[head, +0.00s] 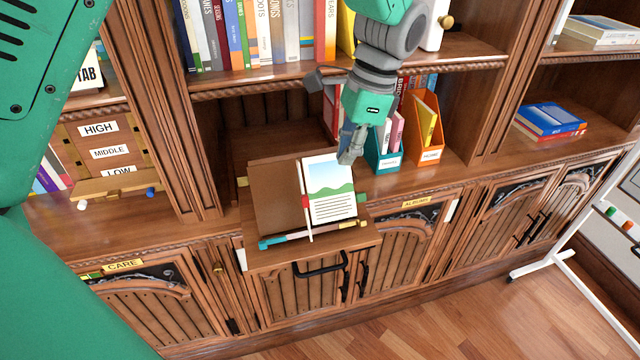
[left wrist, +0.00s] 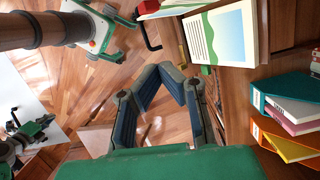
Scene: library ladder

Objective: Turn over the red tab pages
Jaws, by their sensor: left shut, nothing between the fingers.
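An open book stands on a pulled-out wooden ledge (head: 335,240), with a brown left side (head: 283,195) and a white right page (head: 330,190) bearing a green hill picture and text lines. A small red tab (head: 305,201) sits at that page's left edge. My left gripper (head: 348,152) is at the page's upper right corner; I cannot tell whether it touches. In the left wrist view its fingers (left wrist: 165,72) are shut and empty. The page (left wrist: 222,35) shows at the top there, with a red tab (left wrist: 148,8) beyond it.
A teal file box (head: 383,155) and an orange file box (head: 430,130) stand on the shelf right of the book. Rows of books (head: 260,35) fill the shelf above. A white-framed stand (head: 575,240) is at the right. The floor (head: 470,300) in front is clear.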

